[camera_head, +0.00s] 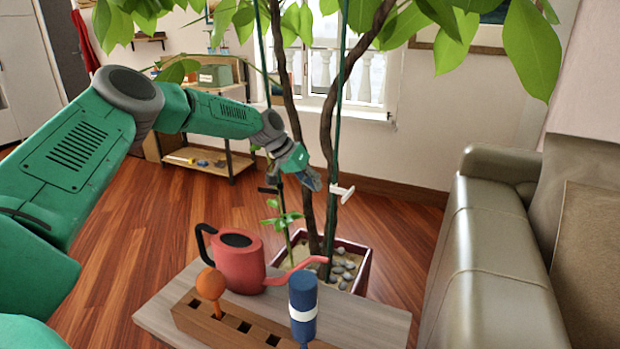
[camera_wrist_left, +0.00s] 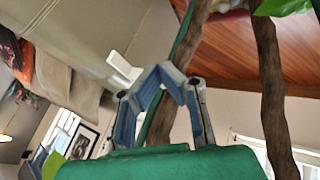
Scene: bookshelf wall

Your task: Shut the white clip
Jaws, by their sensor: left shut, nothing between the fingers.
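The white clip (camera_head: 343,193) sits at the thin green stake beside the right-hand plant trunk. In the left wrist view the white clip (camera_wrist_left: 124,68) shows just left of my fingertips, partly beside the stake. I cannot tell whether its jaws are open or shut. My left gripper (camera_head: 314,184) is shut and empty, just left of the clip in the head view, close to the trunks. In the wrist view my left gripper (camera_wrist_left: 168,74) has its blue-grey fingertips together in front of the trunk and stake. My right gripper is not in view.
A black clip (camera_head: 268,190) is on a thinner stem at left. A red watering can (camera_head: 238,262), an orange-handled tool (camera_head: 210,285) and a blue-handled tool (camera_head: 303,300) stand on a bench in front. The plant pot (camera_head: 364,270) is behind them. A sofa (camera_head: 492,250) stands at right.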

